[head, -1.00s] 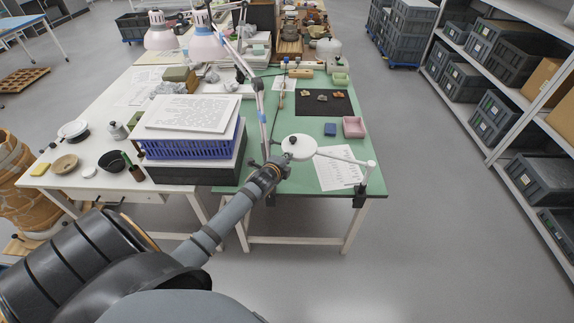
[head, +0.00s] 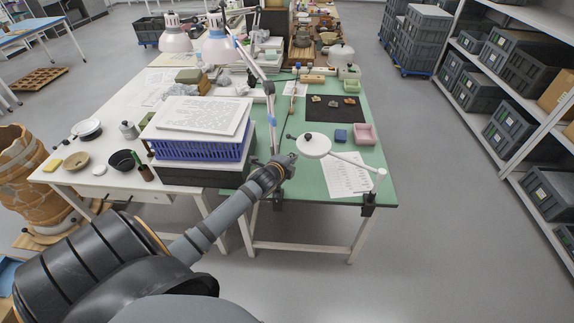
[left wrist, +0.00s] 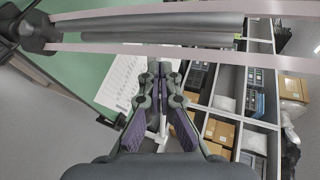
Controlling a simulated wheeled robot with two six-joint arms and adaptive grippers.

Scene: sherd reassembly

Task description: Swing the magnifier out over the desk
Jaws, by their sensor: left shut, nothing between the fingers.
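The magnifier has a round white head (head: 314,145), and its white arm runs right to a post (head: 380,181) clamped at the green desk's (head: 384,150) front right edge. The head hangs over the front part of the desk. My left gripper (head: 290,160) is shut and empty, just left of the magnifier head; I cannot tell whether they touch. In the left wrist view my shut fingers (left wrist: 158,72) are in the middle, above a printed sheet (left wrist: 122,80). My right gripper is not in view.
A lamp arm (head: 258,66) rises close behind my left gripper. A blue crate with boards (head: 200,149) stands left on the white table. Shelves (head: 500,150) stand right.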

